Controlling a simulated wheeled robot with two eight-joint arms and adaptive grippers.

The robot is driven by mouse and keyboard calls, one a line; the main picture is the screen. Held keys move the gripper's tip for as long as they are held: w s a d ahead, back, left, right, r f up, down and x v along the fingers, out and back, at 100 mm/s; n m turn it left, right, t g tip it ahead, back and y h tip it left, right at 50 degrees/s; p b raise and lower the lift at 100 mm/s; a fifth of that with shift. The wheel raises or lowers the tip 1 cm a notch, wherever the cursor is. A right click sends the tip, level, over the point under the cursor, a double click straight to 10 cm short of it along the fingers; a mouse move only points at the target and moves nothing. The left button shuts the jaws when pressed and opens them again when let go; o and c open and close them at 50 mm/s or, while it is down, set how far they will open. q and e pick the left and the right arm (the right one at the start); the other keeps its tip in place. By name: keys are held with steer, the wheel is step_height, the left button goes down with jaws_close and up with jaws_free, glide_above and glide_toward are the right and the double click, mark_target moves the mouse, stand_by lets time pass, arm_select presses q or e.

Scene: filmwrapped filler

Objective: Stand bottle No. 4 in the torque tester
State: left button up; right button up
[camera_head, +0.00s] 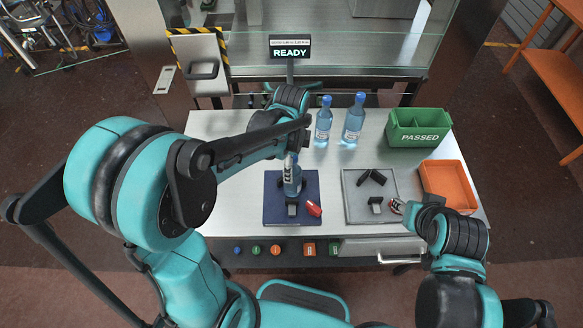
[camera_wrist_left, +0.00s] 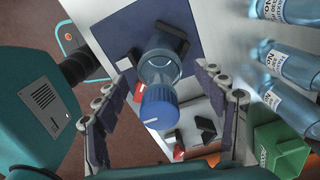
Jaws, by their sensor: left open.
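A clear blue bottle with a blue cap (camera_head: 293,184) stands upright against a black block on a dark blue plate (camera_head: 273,214); its number is unreadable. In the left wrist view its cap (camera_wrist_left: 160,106) faces the camera. My left gripper (camera_head: 290,160) is over this bottle; in the wrist view its open fingers (camera_wrist_left: 163,68) are either side of it, with gaps showing. A grey plate (camera_head: 354,211) with black blocks (camera_head: 372,178) lies to the right, without a bottle. I cannot tell which plate is the torque tester. My right gripper (camera_head: 397,206) is by the grey plate's right edge.
Two capped bottles (camera_head: 323,122) (camera_head: 353,120) stand at the back; the wrist view shows three bottles (camera_wrist_left: 290,62). A green PASSED bin (camera_head: 418,136) and an orange tray (camera_head: 449,181) are at the right. A READY display (camera_head: 290,52) stands behind.

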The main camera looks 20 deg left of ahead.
arm_select(q)
step_height(320, 180, up, 8)
steer(key=shift+f+p, duration=0.25)
steer(key=shift+p, duration=0.5)
steer(key=shift+s+r, duration=0.15)
steer(key=shift+r, duration=0.15)
steer(key=s+a+r+n+t, duration=0.1)
steer(key=s+a+n+t, duration=0.1)
steer(key=s+n, duration=0.3)
steer(key=s+a+r+n+t, duration=0.2)
steer(key=s+n+t, duration=0.3)
steer(key=n, duration=0.7)
steer(key=shift+a+r, duration=0.2)
steer(key=shift+a, duration=0.1)
step_height(320, 180, down, 11)
steer(key=b, duration=1.1)
steer(key=shift+f, duration=0.15)
